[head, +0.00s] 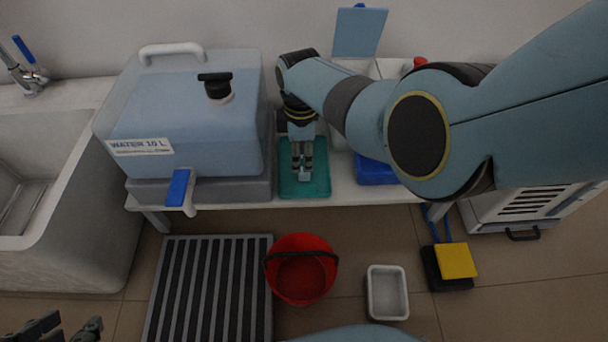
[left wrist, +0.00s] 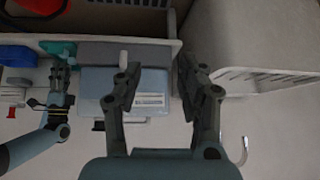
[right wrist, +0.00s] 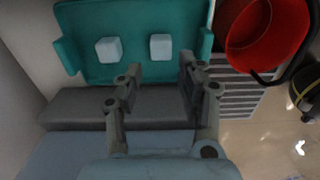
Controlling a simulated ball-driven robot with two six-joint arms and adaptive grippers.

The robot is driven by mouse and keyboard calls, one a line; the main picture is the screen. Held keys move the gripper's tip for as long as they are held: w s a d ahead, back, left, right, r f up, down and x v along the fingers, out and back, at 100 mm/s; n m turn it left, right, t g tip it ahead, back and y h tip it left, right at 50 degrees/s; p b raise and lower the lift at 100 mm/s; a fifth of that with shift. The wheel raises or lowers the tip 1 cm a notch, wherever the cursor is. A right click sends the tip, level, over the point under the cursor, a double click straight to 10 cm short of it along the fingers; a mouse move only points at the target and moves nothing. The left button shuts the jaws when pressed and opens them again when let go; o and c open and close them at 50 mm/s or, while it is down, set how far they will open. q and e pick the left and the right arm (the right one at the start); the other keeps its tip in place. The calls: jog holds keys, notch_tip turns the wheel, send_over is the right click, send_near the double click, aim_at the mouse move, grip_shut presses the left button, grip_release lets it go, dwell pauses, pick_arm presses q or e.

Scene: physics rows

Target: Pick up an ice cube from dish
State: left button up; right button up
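A teal dish (head: 290,187) stands on the low bench. In the right wrist view the dish (right wrist: 85,20) holds two pale ice cubes, a left one (right wrist: 109,50) and a right one (right wrist: 160,47). My right gripper (head: 302,166) points down over the dish; in its wrist view the fingers (right wrist: 160,69) are apart with nothing between them. The right cube lies just beyond the gap between the fingertips. In the head view the fingers partly hide the dish. My left gripper (head: 70,328) is at the bottom left corner, away from the bench, open and empty in its wrist view (left wrist: 156,72).
A water container (head: 190,120) with a blue tap (head: 178,187) stands left of the dish. A blue tray (head: 374,172) is to the right, partly behind my arm. A red bucket (head: 302,284), slatted mat (head: 210,290) and white tub (head: 387,292) are on the floor. A sink (head: 60,190) is at left.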

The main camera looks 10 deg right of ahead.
aim_at(302, 177)
jog(key=shift+s+f+b, duration=0.15)
jog(key=shift+f+b, duration=0.8)
jog(key=shift+f, duration=0.6)
jog(key=shift+f+b, duration=0.35)
jog(key=shift+b, duration=0.2)
jog(key=shift+f+b, duration=0.55)
jog(key=shift+f, duration=0.15)
pick_arm(q)
jog(key=t, duration=0.2)
jog(key=w+t, duration=0.1)
jog(key=t, duration=0.1)
jog(key=d+t, duration=0.1)
jog(key=t, duration=0.1)
jog(key=shift+w+r+m+h, duration=0.25)
jog(key=shift+r+m+h, duration=0.05)
pick_arm(e)
jog(key=c, duration=0.6)
